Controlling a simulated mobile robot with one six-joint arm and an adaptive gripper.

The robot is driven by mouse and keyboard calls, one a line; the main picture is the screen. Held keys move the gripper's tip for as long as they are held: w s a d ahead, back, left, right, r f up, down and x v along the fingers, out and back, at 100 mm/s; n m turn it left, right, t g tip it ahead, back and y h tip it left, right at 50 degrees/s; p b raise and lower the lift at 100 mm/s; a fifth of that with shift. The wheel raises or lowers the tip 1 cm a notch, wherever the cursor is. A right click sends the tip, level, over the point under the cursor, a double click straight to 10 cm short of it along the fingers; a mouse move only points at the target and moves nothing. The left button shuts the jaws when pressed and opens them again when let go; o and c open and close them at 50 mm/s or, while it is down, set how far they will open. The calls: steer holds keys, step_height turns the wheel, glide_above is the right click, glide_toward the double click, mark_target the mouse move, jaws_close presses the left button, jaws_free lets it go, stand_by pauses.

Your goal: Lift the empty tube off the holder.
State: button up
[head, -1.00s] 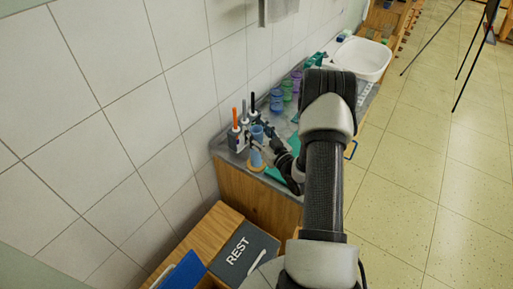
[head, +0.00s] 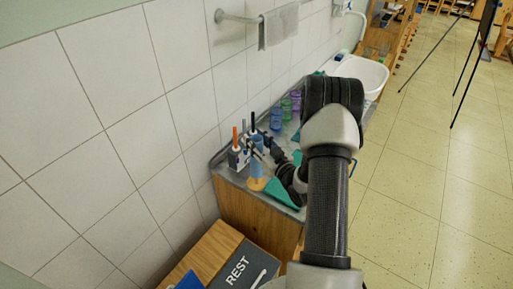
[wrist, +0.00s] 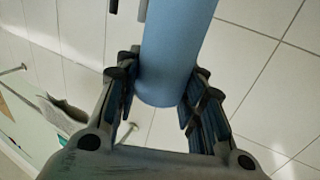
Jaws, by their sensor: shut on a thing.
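The light blue tube (head: 257,170) stands upright over a round orange-tan base (head: 257,185) at the near end of the counter. My gripper (head: 264,153) reaches in from the right and is shut on the tube's upper part. In the wrist view the smooth blue tube (wrist: 176,50) lies between both fingers, with one rounded end showing near the palm. My gripper's fingers (wrist: 160,95) touch or nearly touch its sides. I cannot tell whether the tube's lower end touches the base. Its inside does not show.
A rack with orange and black-topped tools (head: 238,155) stands close left of the tube, against the tiled wall. Blue, green and purple jars (head: 287,108) and a white sink (head: 360,75) are farther along.

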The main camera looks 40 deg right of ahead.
step_height(320, 180, up, 15)
steer(key=p, duration=0.2)
stand_by(0.5)
steer(key=shift+a, duration=0.1)
